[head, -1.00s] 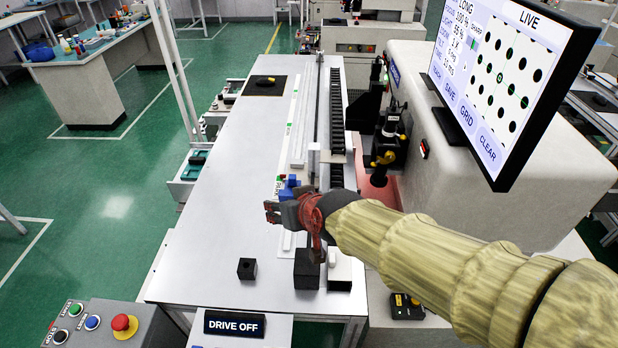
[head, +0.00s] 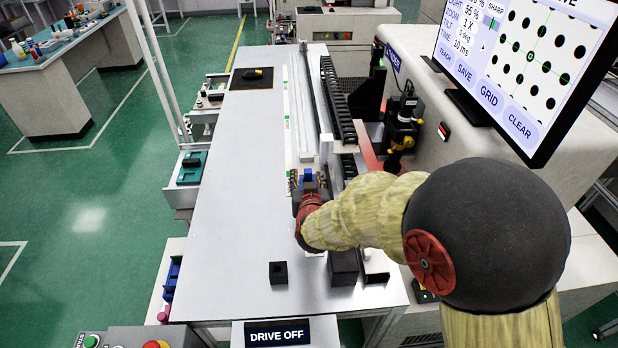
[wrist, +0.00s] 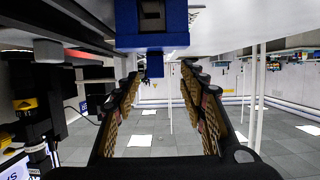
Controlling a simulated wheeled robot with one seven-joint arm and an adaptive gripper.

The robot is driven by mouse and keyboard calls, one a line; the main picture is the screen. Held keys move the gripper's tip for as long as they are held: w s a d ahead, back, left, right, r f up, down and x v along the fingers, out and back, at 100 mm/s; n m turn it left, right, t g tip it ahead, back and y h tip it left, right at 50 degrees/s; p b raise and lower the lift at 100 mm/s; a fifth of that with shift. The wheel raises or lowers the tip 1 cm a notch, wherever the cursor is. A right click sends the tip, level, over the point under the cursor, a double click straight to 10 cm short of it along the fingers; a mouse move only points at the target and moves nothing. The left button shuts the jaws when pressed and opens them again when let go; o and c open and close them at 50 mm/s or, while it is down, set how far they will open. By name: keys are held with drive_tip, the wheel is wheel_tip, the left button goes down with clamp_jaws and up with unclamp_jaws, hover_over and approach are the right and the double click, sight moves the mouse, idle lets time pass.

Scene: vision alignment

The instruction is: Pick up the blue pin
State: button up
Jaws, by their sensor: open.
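A blue part (head: 308,176) stands on the rail fixture along the bench, just beyond my gripper (head: 308,198) in the head view. In the wrist view, a blue block (wrist: 125,42) with a dark middle is at the top, and a small blue piece (wrist: 155,66) sticks out below it. I cannot tell which of these is the pin. My gripper (wrist: 160,76) is open there, its fingers on either side of the small blue piece's line. Nothing is seen between the finger pads. In the head view my wrist hides most of the fingers.
A long rail (head: 308,100) and a black cable chain (head: 337,100) run along the bench (head: 235,190). A small black block (head: 278,272) and a larger dark block (head: 343,266) stand near the front. A monitor (head: 520,70) overhangs at right.

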sight(308, 172)
drive_tip(key=x, duration=0.3)
drive_tip(key=b+x, duration=0.1)
drive_tip(key=shift+w+d+r, duration=0.15)
drive_tip(key=shift+w+d, duration=0.1)
drive_tip(key=shift+d, duration=0.05)
drive_tip(key=shift+c, duration=0.5)
clamp_jaws()
